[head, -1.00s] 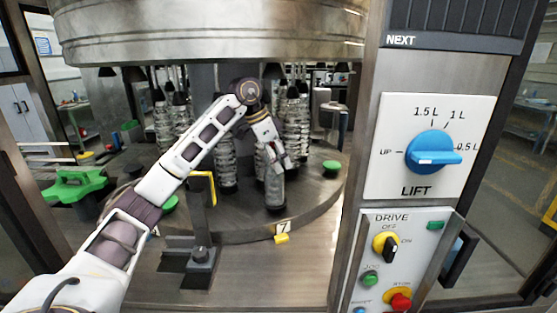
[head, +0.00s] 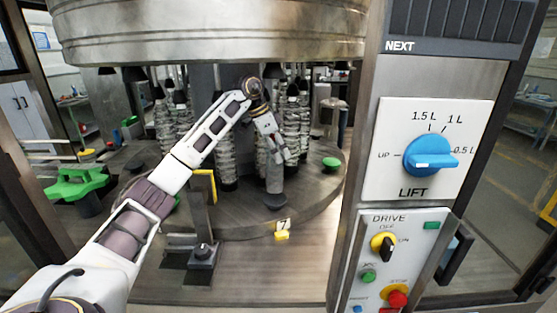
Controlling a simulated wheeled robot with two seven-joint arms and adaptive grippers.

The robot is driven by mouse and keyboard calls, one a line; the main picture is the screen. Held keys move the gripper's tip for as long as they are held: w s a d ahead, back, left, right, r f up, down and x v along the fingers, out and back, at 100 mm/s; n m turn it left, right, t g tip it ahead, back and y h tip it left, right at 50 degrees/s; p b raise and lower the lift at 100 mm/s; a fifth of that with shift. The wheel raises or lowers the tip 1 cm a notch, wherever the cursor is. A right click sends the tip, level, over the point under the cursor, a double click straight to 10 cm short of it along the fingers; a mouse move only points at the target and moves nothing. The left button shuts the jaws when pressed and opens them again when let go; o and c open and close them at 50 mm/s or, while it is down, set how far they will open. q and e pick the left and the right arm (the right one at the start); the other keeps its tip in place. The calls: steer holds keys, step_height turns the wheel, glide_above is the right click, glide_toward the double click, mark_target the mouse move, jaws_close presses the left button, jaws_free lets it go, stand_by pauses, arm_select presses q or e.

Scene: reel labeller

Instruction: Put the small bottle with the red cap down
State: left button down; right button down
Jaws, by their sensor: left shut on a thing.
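My left gripper (head: 279,155) is over the near part of the round machine table, its fingers pointing down. It is shut on a small greyish, clear-looking bottle (head: 275,179), which is upright. The bottle is just above or on a dark round pad (head: 277,201) near the table's front edge; I cannot tell if they touch. No red cap shows; the bottle's top is hidden by the gripper. My right gripper is not in view.
A green disc (head: 330,164) is to the right. A control panel (head: 428,150) with a blue lift knob (head: 431,153) stands right. A metal drum overhangs above.

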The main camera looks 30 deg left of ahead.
arm_select(q)
steer(key=shift+f+p, duration=0.35)
steer(key=shift+f, duration=1.35)
steer(key=c, duration=0.5)
jaws_free()
steer(key=shift+f, duration=0.15)
steer(key=shift+r, duration=0.2)
